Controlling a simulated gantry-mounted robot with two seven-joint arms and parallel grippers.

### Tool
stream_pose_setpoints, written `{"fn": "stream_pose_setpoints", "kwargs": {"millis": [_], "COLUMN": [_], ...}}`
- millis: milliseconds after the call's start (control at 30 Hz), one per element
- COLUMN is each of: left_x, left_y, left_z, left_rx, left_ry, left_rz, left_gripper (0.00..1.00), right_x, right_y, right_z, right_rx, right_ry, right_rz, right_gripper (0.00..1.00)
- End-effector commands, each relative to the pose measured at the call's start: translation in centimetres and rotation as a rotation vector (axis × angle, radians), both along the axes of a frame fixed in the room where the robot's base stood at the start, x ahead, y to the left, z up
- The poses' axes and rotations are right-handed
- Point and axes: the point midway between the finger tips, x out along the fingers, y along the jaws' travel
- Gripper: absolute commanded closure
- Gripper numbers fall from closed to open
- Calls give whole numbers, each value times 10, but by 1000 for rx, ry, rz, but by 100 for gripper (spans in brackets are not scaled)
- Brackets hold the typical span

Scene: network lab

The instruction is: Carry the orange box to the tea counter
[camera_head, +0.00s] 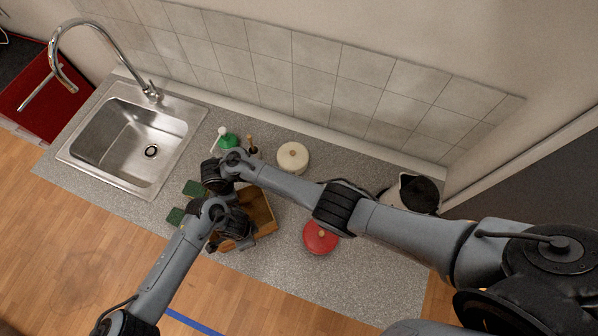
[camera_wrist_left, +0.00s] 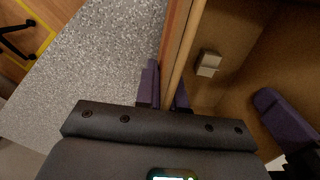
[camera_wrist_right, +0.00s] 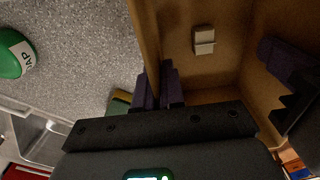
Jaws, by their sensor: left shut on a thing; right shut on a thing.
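The orange-brown open box (camera_head: 263,212) is over the grey counter (camera_head: 345,285), right of the sink; I cannot tell whether it touches the surface. My left gripper (camera_head: 236,238) is shut on the box's near wall, which shows between its purple fingers in the left wrist view (camera_wrist_left: 178,50). My right gripper (camera_head: 216,172) is shut on the far-left wall, seen in the right wrist view (camera_wrist_right: 148,45). Inside the box lies a small pale block (camera_wrist_right: 204,40), also seen in the left wrist view (camera_wrist_left: 208,63). My arms hide part of the box in the head view.
A steel sink (camera_head: 130,135) is at the left. Behind the box stand a green soap bottle (camera_head: 229,141) and a white lidded pot (camera_head: 293,157). A red pot (camera_head: 320,238) and a kettle (camera_head: 415,192) stand to the right. Green pads (camera_head: 194,189) lie left of the box.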

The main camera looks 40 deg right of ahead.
Motion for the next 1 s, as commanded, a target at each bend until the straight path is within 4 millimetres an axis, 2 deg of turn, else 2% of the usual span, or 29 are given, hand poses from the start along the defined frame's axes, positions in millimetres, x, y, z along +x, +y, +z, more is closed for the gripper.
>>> {"fn": "stream_pose_setpoints", "kwargs": {"millis": [33, 67, 100, 233, 533, 667, 867, 1000], "left_x": [-1, -1, -1, -1, 0, 0, 1, 1], "left_y": [0, 0, 0, 0, 0, 0, -1, -1], "left_z": [-8, -7, -4, -4, -3, 4, 33, 62], "left_rx": [1, 1, 0, 0, 0, -1, -4, -3], "left_ry": [3, 3, 2, 2, 0, 0, -2, -4], "left_rz": [-2, -2, -2, -1, 0, 0, -3, -4], "left_gripper": [100, 90, 84, 66, 66, 66, 66, 66], "right_x": [1, 1, 1, 1, 0, 0, 0, 0], "right_y": [0, 0, 0, 0, 0, 0, 0, 0], "right_z": [-7, -5, -3, -3, -3, -3, -3, -3], "right_rx": [1, 0, 0, 0, 0, 0, 0, 0], "right_ry": [-2, -3, -3, -2, 0, 0, 0, 0], "right_rz": [-2, -2, -2, -1, 0, 0, 0, 0], "right_gripper": [100, 90, 84, 66, 66, 66, 66, 66]}}
